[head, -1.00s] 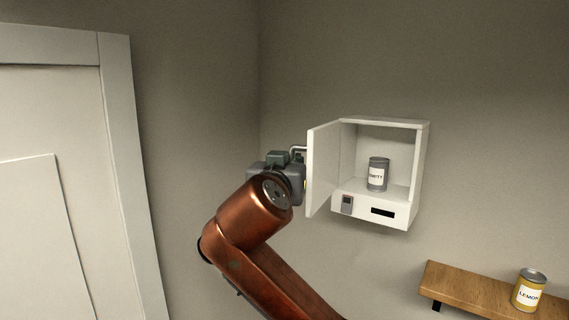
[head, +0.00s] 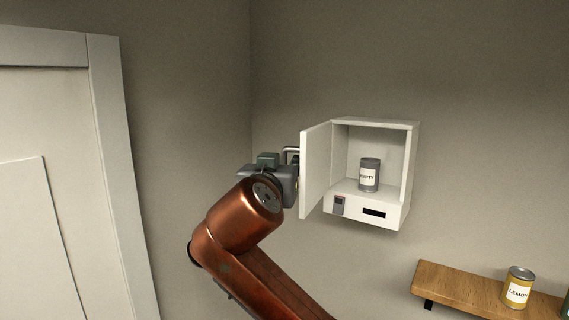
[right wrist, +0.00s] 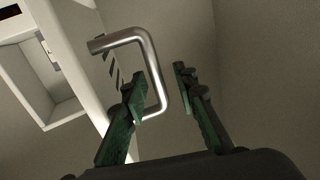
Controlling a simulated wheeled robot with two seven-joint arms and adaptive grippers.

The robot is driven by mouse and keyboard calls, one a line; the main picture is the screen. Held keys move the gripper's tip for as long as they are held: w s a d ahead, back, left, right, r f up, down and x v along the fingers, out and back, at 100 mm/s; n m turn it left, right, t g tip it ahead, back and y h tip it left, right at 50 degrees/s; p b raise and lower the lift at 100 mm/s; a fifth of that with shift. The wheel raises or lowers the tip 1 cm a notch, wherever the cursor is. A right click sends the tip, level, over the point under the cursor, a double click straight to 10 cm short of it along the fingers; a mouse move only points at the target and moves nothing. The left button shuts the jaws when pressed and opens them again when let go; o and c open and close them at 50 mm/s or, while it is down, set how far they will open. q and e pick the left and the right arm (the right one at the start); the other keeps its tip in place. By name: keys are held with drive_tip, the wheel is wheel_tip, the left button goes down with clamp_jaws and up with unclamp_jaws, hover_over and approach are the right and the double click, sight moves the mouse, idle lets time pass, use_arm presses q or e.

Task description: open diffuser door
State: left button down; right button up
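The white diffuser cabinet (head: 410,180) hangs on the wall, with its door (head: 315,172) swung wide open to the left. A grey can labelled "EMPTY" (head: 369,175) stands inside. The door's metal handle (head: 291,150) is on its outer face, partly hidden by my right gripper (head: 292,180). In the right wrist view the U-shaped handle (right wrist: 155,75) reaches between the two green fingers of my right gripper (right wrist: 162,92). The fingers are apart, one on each side of the bar, with a gap to the right finger. My left gripper is not in view.
A wooden shelf (head: 455,285) at the lower right holds a yellow can labelled "LEMON" (head: 518,288) and a green thing at the picture's edge. A white panelled door (head: 60,190) stands at the left. The wall below the cabinet is clear.

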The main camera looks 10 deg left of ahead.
drive_tip(key=s, duration=1.1)
drive_tip(key=shift+s+d, duration=0.3)
drive_tip(key=shift+s, duration=0.05)
